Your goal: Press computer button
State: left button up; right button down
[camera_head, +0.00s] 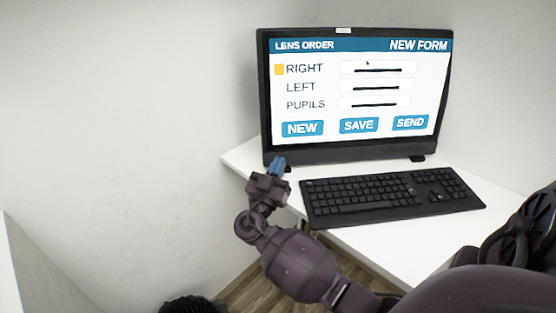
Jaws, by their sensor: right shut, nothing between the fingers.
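The computer (345,151) is a black monitor on the white desk, with its screen lit. The screen (430,80) reads "LENS ORDER" and "NEW FORM", with rows RIGHT, LEFT and PUPILS. An orange mark sits beside RIGHT, and black lines fill the fields. Blue on-screen buttons read NEW (302,129), SAVE (358,125) and SEND (410,123). My right gripper (277,167) has blue fingertips, shut and empty, at the monitor's lower left corner. I cannot tell whether they touch the bezel. They cover part of that corner; no physical button is visible. My left gripper is not in view.
A black keyboard (390,198) lies on the white desk (348,236) in front of the monitor, right of my right gripper. White walls (130,100) stand behind and to the left. A white panel edge (10,260) is at lower left. Wooden floor (245,290) shows below.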

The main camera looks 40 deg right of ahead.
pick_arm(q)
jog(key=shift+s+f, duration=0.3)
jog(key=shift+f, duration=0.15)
pick_arm(e)
jog(key=shift+s+f, duration=0.15)
jog(key=shift+f, duration=0.35)
jog(key=shift+s+f, duration=0.15)
jog(key=shift+f, duration=0.35)
jog(key=shift+s+a, duration=0.25)
jog(key=shift+s, duration=0.1)
jog(key=shift+s+a+r, duration=0.3)
jog(key=shift+s+a, duration=0.1)
jog(key=shift+s, duration=0.15)
jog(key=shift+s+a+r, duration=0.25)
jog(key=shift+s+a, duration=0.1)
jog(key=shift+s, duration=0.15)
jog(key=shift+s+a+r+p, duration=0.3)
jog(key=shift+s+a+r, duration=0.05)
jog(key=shift+s+a, duration=0.05)
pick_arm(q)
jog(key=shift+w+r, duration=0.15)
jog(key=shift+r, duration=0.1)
pick_arm(e)
jog(key=shift+r, duration=0.15)
